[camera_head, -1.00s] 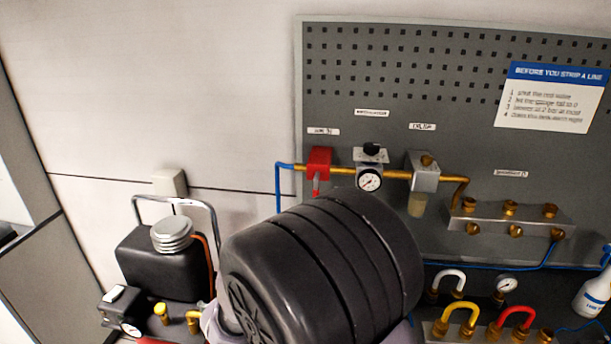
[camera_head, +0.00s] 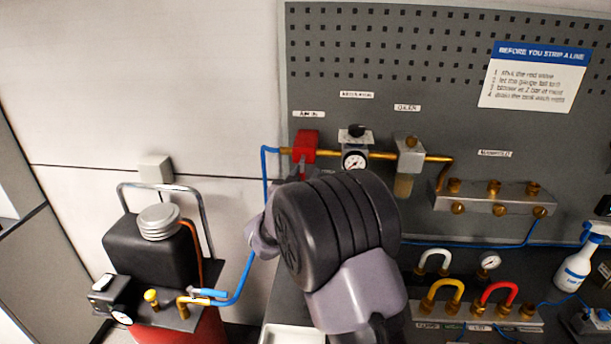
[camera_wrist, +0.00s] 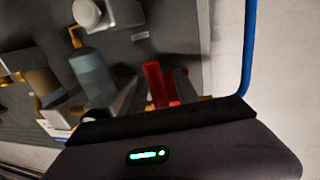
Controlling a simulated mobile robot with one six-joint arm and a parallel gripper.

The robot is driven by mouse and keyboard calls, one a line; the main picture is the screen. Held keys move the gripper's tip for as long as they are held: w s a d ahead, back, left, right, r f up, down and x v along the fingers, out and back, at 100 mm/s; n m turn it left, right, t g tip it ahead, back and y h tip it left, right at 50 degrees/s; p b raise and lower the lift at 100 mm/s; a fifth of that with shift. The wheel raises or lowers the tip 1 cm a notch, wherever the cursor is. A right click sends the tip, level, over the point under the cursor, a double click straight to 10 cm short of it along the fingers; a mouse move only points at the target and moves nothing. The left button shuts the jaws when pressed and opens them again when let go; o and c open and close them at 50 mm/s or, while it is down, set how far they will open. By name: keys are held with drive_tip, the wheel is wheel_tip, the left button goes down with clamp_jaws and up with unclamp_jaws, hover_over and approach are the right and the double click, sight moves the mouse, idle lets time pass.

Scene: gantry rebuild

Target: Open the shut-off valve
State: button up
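The red shut-off valve (camera_head: 304,147) sits at the left end of the brass pipe on the pegboard, under a small label. Its lower part is hidden behind my arm in the head view. Red parts of the valve (camera_wrist: 158,85) show in the middle of the wrist view, just beyond the dark body of my gripper. In the head view, my wrist and a black round arm link are just below the valve and cover most of my gripper. I cannot tell whether the fingers are open or touch the valve.
Right of the valve are a gauge (camera_head: 355,162), a filter block (camera_head: 409,157) and a manifold (camera_head: 487,200). A blue hose (camera_head: 246,275) runs from the pipe to a black tank unit (camera_head: 152,252) at left. A spray bottle (camera_head: 575,268) stands at right.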

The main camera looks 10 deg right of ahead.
drive_tip(key=shift+c, duration=0.5)
clamp_jaws()
idle(0.8)
